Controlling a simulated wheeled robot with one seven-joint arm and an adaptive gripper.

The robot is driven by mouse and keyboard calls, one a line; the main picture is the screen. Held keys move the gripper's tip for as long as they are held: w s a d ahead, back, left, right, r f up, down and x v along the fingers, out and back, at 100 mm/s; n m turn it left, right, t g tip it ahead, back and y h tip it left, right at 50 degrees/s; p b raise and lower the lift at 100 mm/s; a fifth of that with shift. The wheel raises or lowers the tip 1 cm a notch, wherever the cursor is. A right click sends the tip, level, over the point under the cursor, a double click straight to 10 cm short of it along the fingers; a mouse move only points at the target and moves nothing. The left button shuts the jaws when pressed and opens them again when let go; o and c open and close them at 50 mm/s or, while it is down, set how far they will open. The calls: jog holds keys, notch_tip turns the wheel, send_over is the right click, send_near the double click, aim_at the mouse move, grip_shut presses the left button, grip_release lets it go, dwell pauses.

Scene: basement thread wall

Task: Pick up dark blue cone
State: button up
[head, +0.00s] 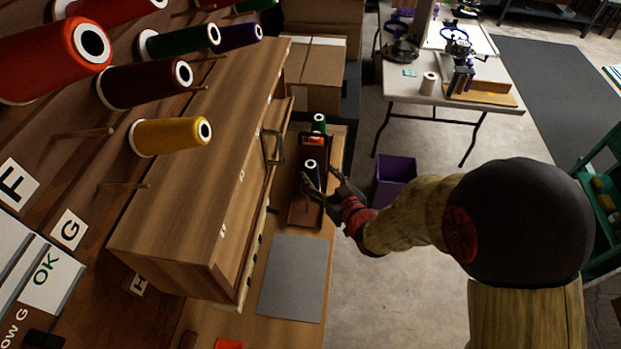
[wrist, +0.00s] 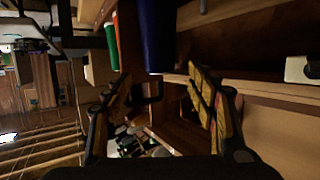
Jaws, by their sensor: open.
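The dark blue cone (head: 311,168) stands in a reddish-brown wooden holder (head: 301,216) on the narrow bench, its white-ringed top showing in the head view. My gripper (head: 321,181) is open beside the cone, with its fingers spread near it. In the wrist view the dark blue cone (wrist: 158,35) hangs in from the top edge, ahead of my open gripper (wrist: 162,88) and roughly in line with the gap between the fingers. I cannot tell whether a finger touches it. The cone's lower part is partly hidden in the head view.
A green cone (head: 318,123) stands behind in the row; an orange one (wrist: 116,28) shows in the wrist view. A wooden cabinet (head: 190,210) with a handle rises close on the left. A grey mat (head: 293,278) lies in front. A purple bin (head: 394,180) is on the floor at right.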

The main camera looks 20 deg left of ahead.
aim_at(314, 171)
jog(key=x, duration=0.2)
jog(key=b+x, duration=0.1)
jog(key=x, duration=0.1)
jog(key=b+x, duration=0.1)
jog(key=x, duration=0.1)
jog(key=shift+f, duration=0.45)
jog(key=shift+w+a, duration=0.2)
jog(key=shift+a, duration=0.05)
jog(key=shift+c, duration=0.7)
grip_shut()
